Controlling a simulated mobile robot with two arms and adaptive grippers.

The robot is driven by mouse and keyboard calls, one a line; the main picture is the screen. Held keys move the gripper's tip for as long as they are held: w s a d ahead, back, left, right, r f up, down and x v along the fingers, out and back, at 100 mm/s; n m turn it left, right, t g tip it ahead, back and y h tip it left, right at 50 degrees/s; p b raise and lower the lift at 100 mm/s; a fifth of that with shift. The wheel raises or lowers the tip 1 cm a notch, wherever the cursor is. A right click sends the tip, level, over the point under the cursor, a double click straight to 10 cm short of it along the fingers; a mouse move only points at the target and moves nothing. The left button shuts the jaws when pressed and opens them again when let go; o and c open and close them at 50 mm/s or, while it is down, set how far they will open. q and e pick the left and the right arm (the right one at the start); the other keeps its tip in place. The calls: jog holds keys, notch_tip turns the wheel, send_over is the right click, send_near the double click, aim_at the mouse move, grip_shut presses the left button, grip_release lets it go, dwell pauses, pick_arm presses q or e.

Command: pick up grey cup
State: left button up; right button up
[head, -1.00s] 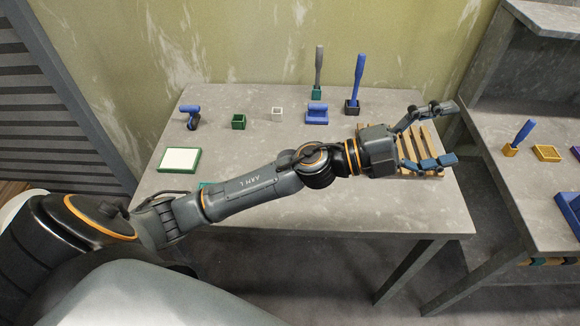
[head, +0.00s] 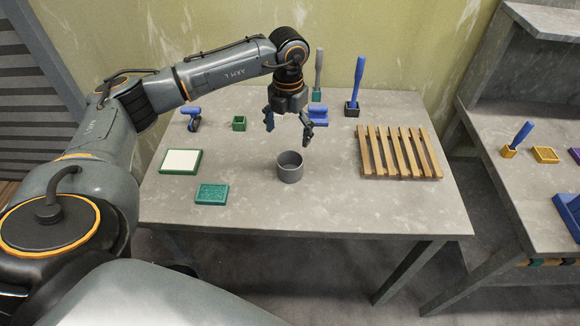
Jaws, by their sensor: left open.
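The grey cup (head: 290,173) stands upright on the grey table, near the middle, and looks empty. My left gripper (head: 289,135) points down with its fingers spread, above and behind the cup in the head view. It is empty and apart from the cup. My right gripper is not in view.
A wooden slatted rack (head: 400,153) lies to the right of the cup. A teal pad (head: 212,194) and a green-framed white pad (head: 180,161) lie to the left. Along the back are a small green box (head: 239,123), a blue roller (head: 193,118) and a blue-handled tool (head: 356,80).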

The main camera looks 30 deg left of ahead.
pick_arm(q)
send_near(290, 161)
jog(key=s+f, duration=0.2)
jog(key=f+p, duration=0.1)
jog(key=d+f+p, duration=0.1)
jog(key=f, duration=0.1)
jog(key=f+p, duration=0.1)
jog(key=shift+s+d+f, duration=0.1)
jog(key=shift+d+f, duration=0.1)
jog(key=shift+d, duration=0.1)
jog(key=shift+f, duration=0.2)
jog(key=c, duration=1.1)
